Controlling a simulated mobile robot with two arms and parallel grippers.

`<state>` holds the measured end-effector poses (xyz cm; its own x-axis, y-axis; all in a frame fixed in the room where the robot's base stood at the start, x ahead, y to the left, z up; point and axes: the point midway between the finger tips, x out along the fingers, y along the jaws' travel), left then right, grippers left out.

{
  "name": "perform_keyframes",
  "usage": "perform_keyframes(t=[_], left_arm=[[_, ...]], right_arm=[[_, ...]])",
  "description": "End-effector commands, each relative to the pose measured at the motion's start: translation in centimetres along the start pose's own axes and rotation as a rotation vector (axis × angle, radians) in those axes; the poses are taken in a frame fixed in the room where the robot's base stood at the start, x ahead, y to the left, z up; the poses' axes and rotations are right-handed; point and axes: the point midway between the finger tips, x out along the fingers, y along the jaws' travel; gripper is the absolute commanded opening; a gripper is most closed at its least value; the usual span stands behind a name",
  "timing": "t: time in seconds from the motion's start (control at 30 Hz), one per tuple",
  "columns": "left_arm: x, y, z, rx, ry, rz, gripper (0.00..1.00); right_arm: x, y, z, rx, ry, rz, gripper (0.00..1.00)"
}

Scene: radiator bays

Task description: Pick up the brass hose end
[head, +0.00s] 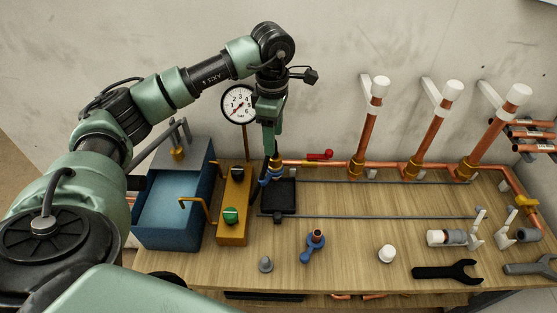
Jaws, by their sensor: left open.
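My left gripper (275,152) reaches down from above, jaws open, at the back of the workbench beside the pressure gauge. A small brass-coloured piece (276,161) shows right at its fingertips, above a blue part and a dark line; it looks like the brass hose end. It is small and partly hidden by the gripper, so I cannot tell whether the fingers touch it. My right gripper is not in view.
A blue tank (172,238) and a yellow block with a green knob (231,215) stand to the left. A pressure gauge (238,104) is close to my wrist. Copper risers (370,130) stand to the right. Loose parts and wrenches (447,271) lie along the front.

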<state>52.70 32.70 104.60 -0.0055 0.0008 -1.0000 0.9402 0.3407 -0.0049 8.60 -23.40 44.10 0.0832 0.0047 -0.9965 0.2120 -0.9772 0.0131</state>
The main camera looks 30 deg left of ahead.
Motion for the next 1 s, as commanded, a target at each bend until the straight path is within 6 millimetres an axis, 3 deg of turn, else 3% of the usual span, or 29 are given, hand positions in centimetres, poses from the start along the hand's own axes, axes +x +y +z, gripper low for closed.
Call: perform_keyframes(t=[0.3,0.43,0.73,0.77,0.9,0.93,1.0], left_arm=[[3.7,0.3,0.3,-0.001,0.001,-0.005,0.59],[5.6,0.4,0.3,0.0,0.0,-0.003,0.59],[6.3,0.4,0.3,0.001,-0.001,0.001,0.59],[6.3,0.4,0.3,0.001,-0.001,0.001,0.53],[6.3,0.4,0.3,0.0,-0.001,0.001,0.14],[6.3,0.4,0.3,0.0,-0.001,0.001,0.08],[6.2,0.4,0.3,0.0,-0.001,0.001,0.08]], right_arm=[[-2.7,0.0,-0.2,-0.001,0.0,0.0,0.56],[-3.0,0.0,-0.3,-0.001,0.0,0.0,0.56],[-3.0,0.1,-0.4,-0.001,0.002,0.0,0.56],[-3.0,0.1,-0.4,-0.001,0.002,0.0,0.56],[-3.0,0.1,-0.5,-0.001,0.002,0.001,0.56],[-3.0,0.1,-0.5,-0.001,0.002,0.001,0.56],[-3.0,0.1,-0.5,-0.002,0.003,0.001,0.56]])
